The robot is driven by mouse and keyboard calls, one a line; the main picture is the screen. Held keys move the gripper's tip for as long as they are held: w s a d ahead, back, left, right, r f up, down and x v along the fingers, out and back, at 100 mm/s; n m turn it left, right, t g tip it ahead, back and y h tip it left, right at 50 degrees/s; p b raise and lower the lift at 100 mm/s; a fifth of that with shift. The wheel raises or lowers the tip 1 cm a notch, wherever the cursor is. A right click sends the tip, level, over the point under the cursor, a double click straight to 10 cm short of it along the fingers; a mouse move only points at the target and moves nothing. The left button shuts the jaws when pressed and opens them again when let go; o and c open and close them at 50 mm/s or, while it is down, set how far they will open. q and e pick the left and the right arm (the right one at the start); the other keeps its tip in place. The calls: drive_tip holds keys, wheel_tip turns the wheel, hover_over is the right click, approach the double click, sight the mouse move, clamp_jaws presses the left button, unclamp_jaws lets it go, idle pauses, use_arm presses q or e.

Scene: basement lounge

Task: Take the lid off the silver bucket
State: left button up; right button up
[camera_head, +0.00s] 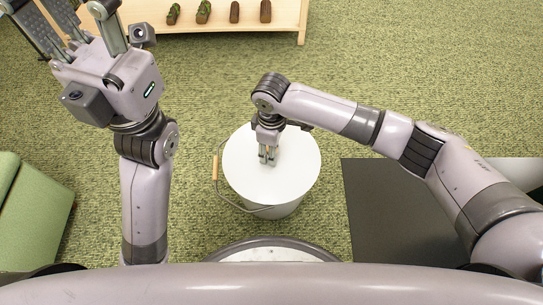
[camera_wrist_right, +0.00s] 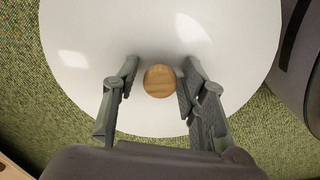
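The silver bucket (camera_head: 262,211) stands upright on the green carpet, with a wire handle and wooden grip hanging at its left side. Its round white lid (camera_head: 290,165) covers the top. The lid's wooden knob (camera_wrist_right: 160,80) shows in the right wrist view; in the head view my gripper hides it. My right gripper (camera_head: 268,158) points down over the lid. In the right wrist view its fingers (camera_wrist_right: 158,82) are apart on either side of the knob, the right finger closer to it. My left gripper (camera_head: 62,18) is raised at the upper left, fingers spread and empty, away from the bucket.
A low wooden shelf (camera_head: 225,27) with several small brown and green items stands at the top. A green padded seat (camera_head: 28,215) is at the left edge. A dark mat or panel (camera_head: 390,215) lies right of the bucket. Carpet is clear around the bucket's left and far sides.

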clamp_jaws()
idle(0.5)
